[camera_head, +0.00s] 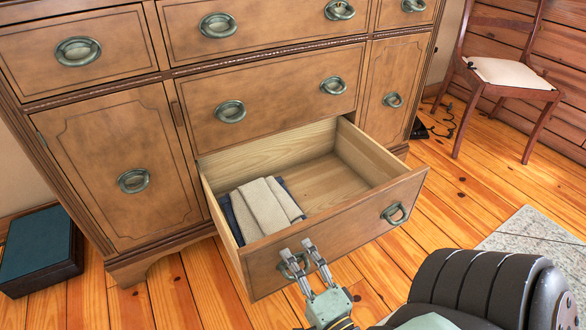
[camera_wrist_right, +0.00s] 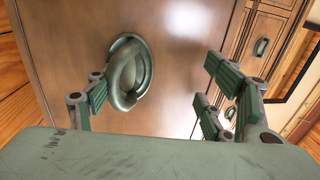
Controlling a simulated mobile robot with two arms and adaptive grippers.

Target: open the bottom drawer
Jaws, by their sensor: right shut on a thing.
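The bottom drawer (camera_head: 335,229) of the wooden cabinet stands pulled far out, its pale wood inside showing. Folded cloths, beige and dark blue (camera_head: 262,208), lie in its left part. Its front has two oval greenish metal handles, the right one (camera_head: 394,213) free. My right gripper (camera_head: 296,254) is at the left handle (camera_head: 291,266) and shut on it, partly covering it. In the right wrist view this handle (camera_wrist_right: 128,75) lies against the left finger, close to the drawer front. My left gripper is not in view.
The cabinet's other drawers and doors (camera_head: 110,165) are shut. A dark box with a teal top (camera_head: 40,245) lies on the floor at left. A chair (camera_head: 510,72) stands at back right. A grey rug (camera_head: 535,240) lies at right. Plank floor in front of the drawer is clear.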

